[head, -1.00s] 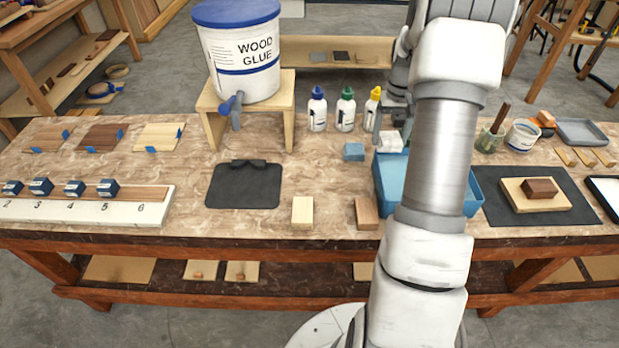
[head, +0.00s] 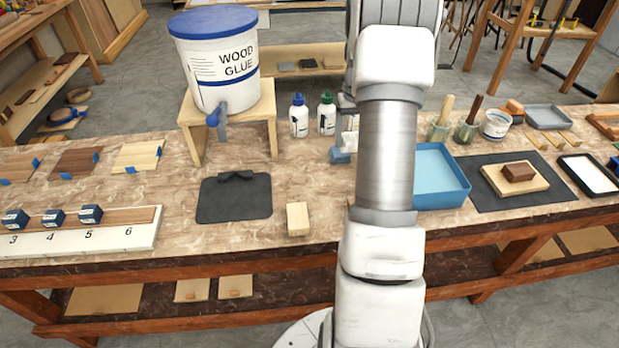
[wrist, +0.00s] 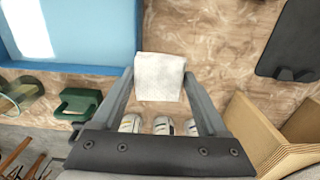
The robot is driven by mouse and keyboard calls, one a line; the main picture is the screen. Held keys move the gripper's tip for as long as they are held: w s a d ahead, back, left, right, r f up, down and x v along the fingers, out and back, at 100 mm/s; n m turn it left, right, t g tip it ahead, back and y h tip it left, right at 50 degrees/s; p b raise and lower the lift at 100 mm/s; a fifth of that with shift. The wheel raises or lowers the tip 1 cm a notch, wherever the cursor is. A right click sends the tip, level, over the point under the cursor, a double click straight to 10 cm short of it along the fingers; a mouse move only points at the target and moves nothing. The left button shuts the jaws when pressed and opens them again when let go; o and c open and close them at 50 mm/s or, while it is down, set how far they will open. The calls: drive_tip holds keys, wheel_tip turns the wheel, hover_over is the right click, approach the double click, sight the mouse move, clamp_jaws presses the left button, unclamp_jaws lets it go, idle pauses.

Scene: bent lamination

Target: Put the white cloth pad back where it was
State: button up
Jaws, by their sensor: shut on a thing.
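The white cloth pad (wrist: 160,77) is between the two fingers of my gripper (wrist: 158,80) in the wrist view. The fingers are shut on its sides. Its height above the bench cannot be told for sure.
Glue bottles (head: 299,116) stand behind, beside the wooden stand (head: 190,132) with the wood glue tub (head: 215,60). A dark clipboard (head: 234,200) and a wooden block (head: 298,218) lie in front. Brush jars (head: 466,131) stand right. Bench between clipboard and tray is partly bare.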

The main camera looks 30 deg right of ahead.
hover_over(314, 182)
wheel_tip(314, 182, down, 6)
drive_tip(key=shift+w+f, duration=0.1)
drive_tip(key=shift+f, duration=1.95)
drive_tip(key=shift+b, duration=0.3)
drive_tip(key=shift+f, duration=0.2)
drive_tip(key=o, duration=1.1)
